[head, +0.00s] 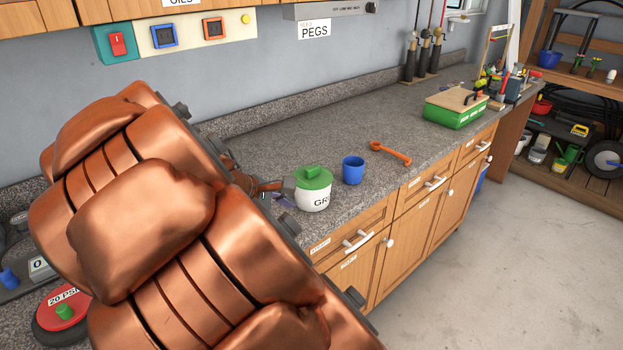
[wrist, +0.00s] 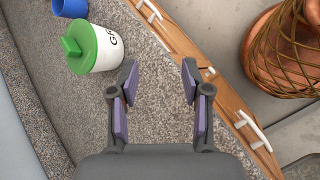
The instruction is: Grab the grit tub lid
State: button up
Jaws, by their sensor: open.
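The grit tub (head: 313,201) is a white round tub with dark lettering, standing upright on the speckled counter. Its green lid (head: 313,178) is on top and has a raised green handle. In the wrist view the lid (wrist: 84,46) is at the upper left, with the tub (wrist: 106,47) partly below it. My gripper (wrist: 160,75) is open and empty over the counter and its front edge, apart from the lid, which lies beyond and left of the fingertips. In the head view my copper-coloured arm hides most of the gripper.
A blue cup (head: 353,170) stands just right of the tub. An orange wrench (head: 390,153) lies farther right on the counter (head: 290,130). A green box (head: 455,110) is farther back. Drawers with white handles (head: 358,240) line the counter front.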

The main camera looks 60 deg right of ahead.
jog(key=w+d+n+g+h, duration=0.1)
jog(key=w+d+n+h, duration=0.3)
jog(key=d, duration=0.6)
jog(key=n+h, duration=0.1)
jog(key=n, duration=0.5)
send_near(313, 168)
jog(key=d+f, duration=0.1)
jog(key=d, duration=0.2)
jog(key=shift+s+x, duration=0.2)
jog(key=shift+x, duration=0.85)
jog(key=shift+s+x, duration=0.2)
jog(key=shift+x, duration=0.85)
jog(key=shift+p+x, duration=0.6)
jog(key=shift+x, duration=1.3)
jog(key=shift+f, duration=0.15)
grip_shut()
